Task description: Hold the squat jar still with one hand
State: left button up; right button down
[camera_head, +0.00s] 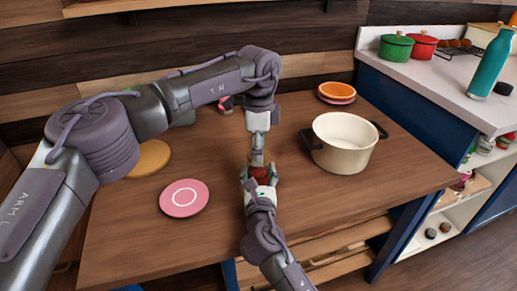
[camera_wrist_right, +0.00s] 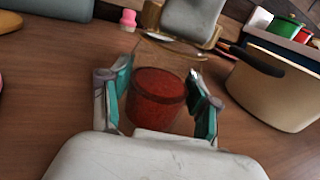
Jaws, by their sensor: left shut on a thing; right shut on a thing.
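The squat jar (camera_head: 262,174) stands on the wooden table, small and partly hidden between my two grippers in the head view. In the right wrist view the jar (camera_wrist_right: 158,97) is clear-walled with dark red contents and looks upright. My right gripper (camera_head: 261,181) is shut on the jar's body, with teal-padded fingers on both sides of it in the wrist view (camera_wrist_right: 160,98). My left gripper (camera_head: 257,150) comes down from above and is shut on the jar's yellowish-brown lid (camera_head: 257,159). The exact finger contact on the lid is hard to see.
A cream pot (camera_head: 342,150) with dark handles stands to the right of the jar. A pink plate (camera_head: 184,198) and a tan round board (camera_head: 150,158) lie to the left. Orange and pink plates (camera_head: 337,91) are at the back. The table front right is clear.

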pick_arm(q)
jog(key=shift+r, duration=0.2)
dwell(0.5)
jog(key=shift+r, duration=0.9)
jog(key=shift+r, duration=2)
pick_arm(e)
jog(key=shift+c, duration=0.9)
grip_release()
jog(key=shift+s, duration=0.1)
